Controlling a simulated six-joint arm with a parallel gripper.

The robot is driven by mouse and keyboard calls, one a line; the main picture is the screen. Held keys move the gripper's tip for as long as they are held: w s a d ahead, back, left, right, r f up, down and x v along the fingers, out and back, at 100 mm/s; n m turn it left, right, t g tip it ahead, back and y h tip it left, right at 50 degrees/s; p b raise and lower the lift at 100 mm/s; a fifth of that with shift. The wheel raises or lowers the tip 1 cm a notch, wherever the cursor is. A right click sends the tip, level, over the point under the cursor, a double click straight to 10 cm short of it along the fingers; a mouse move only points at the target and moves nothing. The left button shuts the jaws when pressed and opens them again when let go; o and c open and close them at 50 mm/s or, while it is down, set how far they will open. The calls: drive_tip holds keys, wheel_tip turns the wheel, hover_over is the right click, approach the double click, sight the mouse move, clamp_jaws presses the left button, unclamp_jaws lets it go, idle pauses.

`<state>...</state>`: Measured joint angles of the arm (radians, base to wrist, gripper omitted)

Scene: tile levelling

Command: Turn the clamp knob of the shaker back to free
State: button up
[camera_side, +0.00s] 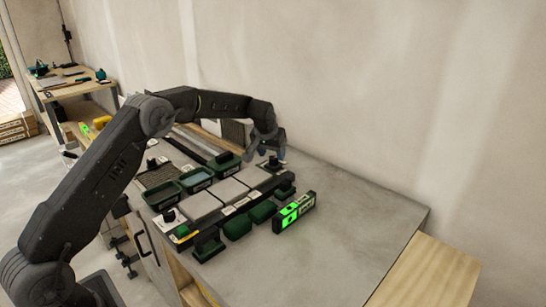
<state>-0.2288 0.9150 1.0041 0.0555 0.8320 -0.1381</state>
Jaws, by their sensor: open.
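My gripper (272,151) points down at the far right end of a long dark device with pale square plates, which looks like the shaker (232,193). A small dark knob (274,163) stands on that end, just below my fingertips. Whether the fingers touch it or stand around it is too small to tell. The knob's turn position cannot be read. Another dark knob (169,215) stands at the near left end of the device. My gripper's jaws are open, and no held object shows between them.
Green trays and blocks (238,228) line the front of the device. A bright green level (294,211) stands to their right. Dark green containers (195,180) sit behind on the left. The grey bench top (340,215) is clear on the right, with a wall behind.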

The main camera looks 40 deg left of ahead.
drive_tip(key=shift+x, duration=1.2)
drive_tip(key=shift+c, duration=0.4)
drive_tip(key=c, duration=0.9)
drive_tip(key=shift+o, duration=0.2)
drive_tip(key=shift+n, duration=0.4)
drive_tip(key=n+g+y, duration=0.1)
drive_tip(key=n+y, duration=0.1)
drive_tip(key=n, duration=0.2)
drive_tip(key=shift+d+n, duration=0.1)
drive_tip(key=shift+n, duration=0.2)
drive_tip(key=n+g, duration=0.1)
drive_tip(key=n, duration=0.1)
drive_tip(key=n+g+y, duration=0.1)
drive_tip(key=n, duration=0.2)
drive_tip(key=shift+w, duration=0.1)
drive_tip(key=shift+n, duration=0.3)
